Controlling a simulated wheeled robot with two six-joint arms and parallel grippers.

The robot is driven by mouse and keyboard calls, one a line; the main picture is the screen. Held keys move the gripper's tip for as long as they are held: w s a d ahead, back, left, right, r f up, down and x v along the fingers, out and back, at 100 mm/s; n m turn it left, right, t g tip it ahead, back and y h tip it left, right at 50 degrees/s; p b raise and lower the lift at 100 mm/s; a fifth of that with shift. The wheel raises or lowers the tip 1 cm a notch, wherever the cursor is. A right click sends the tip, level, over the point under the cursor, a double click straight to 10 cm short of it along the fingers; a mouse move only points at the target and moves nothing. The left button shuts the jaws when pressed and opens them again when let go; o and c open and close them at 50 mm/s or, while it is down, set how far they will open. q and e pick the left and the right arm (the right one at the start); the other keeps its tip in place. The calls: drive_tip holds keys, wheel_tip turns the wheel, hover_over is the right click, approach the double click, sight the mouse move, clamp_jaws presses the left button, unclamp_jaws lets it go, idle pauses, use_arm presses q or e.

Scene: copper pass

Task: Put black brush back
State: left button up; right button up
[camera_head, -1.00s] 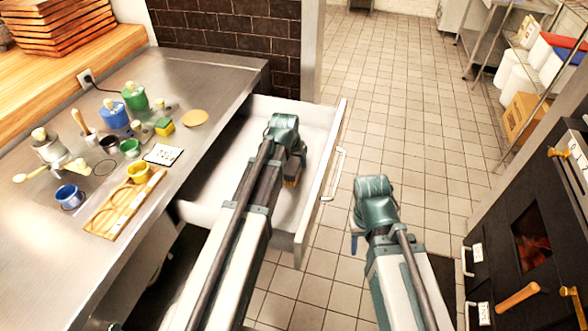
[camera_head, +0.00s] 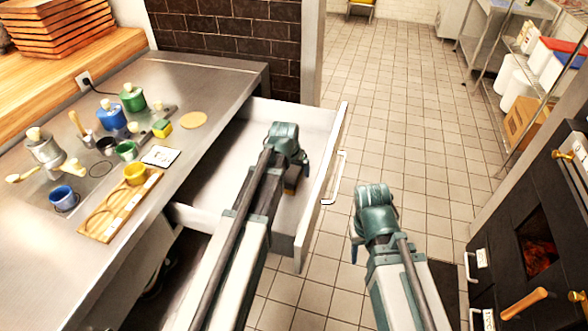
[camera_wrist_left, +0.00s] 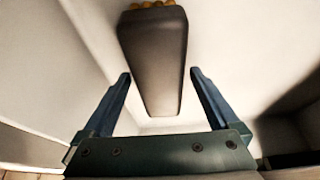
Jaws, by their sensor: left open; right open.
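A dark block-shaped brush (camera_wrist_left: 155,60) with yellowish bristles at its far end shows in the left wrist view. In the head view only a small brown part of it (camera_head: 290,186) shows under my left gripper. My left gripper (camera_wrist_left: 160,74) is open, with one blue finger on each side of the brush's near end; I cannot tell whether they touch it. This gripper is inside the open white drawer (camera_head: 222,180). My right gripper (camera_head: 356,250) is open and empty over the floor, right of the drawer.
The steel counter (camera_head: 50,265) on the left holds several small cups, a blue pot (camera_head: 111,118), a green pot (camera_head: 133,98) and a wooden ringed board (camera_head: 105,222). A black oven (camera_head: 530,240) stands at the right.

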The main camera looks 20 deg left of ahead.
use_arm(q)
drive_tip(key=shift+r, duration=0.15)
use_arm(e)
drive_tip(key=shift+r, duration=0.15)
use_arm(q)
drive_tip(key=p+v, duration=1.1)
drive_tip(key=v, duration=0.1)
use_arm(e)
wheel_tip(320, 180, up, 11)
